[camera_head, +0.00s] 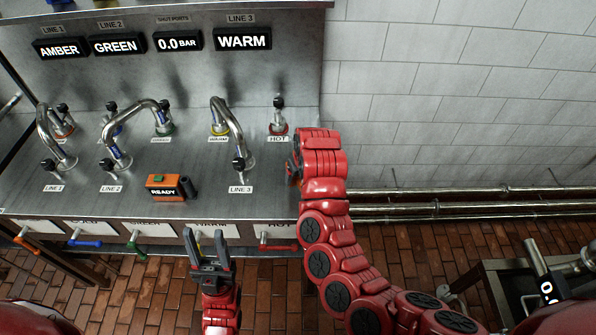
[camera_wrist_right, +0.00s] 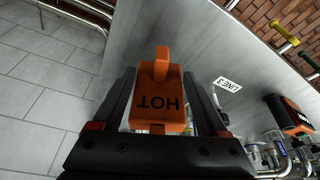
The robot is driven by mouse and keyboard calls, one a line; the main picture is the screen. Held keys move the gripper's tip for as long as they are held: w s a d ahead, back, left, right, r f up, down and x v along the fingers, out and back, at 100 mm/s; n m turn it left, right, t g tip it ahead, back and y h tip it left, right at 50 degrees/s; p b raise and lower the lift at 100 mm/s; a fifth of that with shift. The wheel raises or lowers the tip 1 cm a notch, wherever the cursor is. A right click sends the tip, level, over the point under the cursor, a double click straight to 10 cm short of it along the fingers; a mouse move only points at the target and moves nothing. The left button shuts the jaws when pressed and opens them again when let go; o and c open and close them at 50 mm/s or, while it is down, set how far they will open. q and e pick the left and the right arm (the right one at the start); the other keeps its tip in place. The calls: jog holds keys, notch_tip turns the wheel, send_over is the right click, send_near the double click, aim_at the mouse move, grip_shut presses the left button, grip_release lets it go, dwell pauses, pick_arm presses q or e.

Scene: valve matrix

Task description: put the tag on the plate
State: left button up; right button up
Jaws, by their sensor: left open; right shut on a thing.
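The orange tag (camera_wrist_right: 157,98), marked HOT, is held between the two dark fingers of my right gripper (camera_wrist_right: 159,75) in the right wrist view. In the head view my right gripper (camera_head: 293,170) is at the right end of the steel bench, below the HOT port, largely hidden by its own red arm. My left gripper (camera_head: 209,245) is open and empty in front of the bench's front edge, pointing toward it. I cannot tell which surface is the plate; a white HOT label (camera_head: 279,139) lies below the rightmost port.
The steel bench (camera_head: 215,180) carries curved pipes (camera_head: 230,125) and an orange READY box (camera_head: 166,184). Coloured handles, including a red one (camera_head: 278,248), stick out along its front. Wall pipes (camera_head: 450,208) run at the right. A separate stand (camera_head: 500,290) is at lower right.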

jog(key=w, duration=0.3)
jog(key=shift+w+a+f+p, duration=0.1)
jog(key=shift+a+p, duration=0.15)
jog(key=shift+p, duration=0.15)
jog(key=shift+w+f, duration=0.15)
jog(key=shift+w, duration=0.4)
notch_tip(320, 180, down, 3)
jog(key=shift+r+p, duration=0.1)
jog(key=shift+p, duration=1.15)
jog(key=shift+f, duration=0.6)
jog(key=o, duration=1.5)
jog(key=shift+o, duration=0.2)
jog(key=shift+r, duration=0.25)
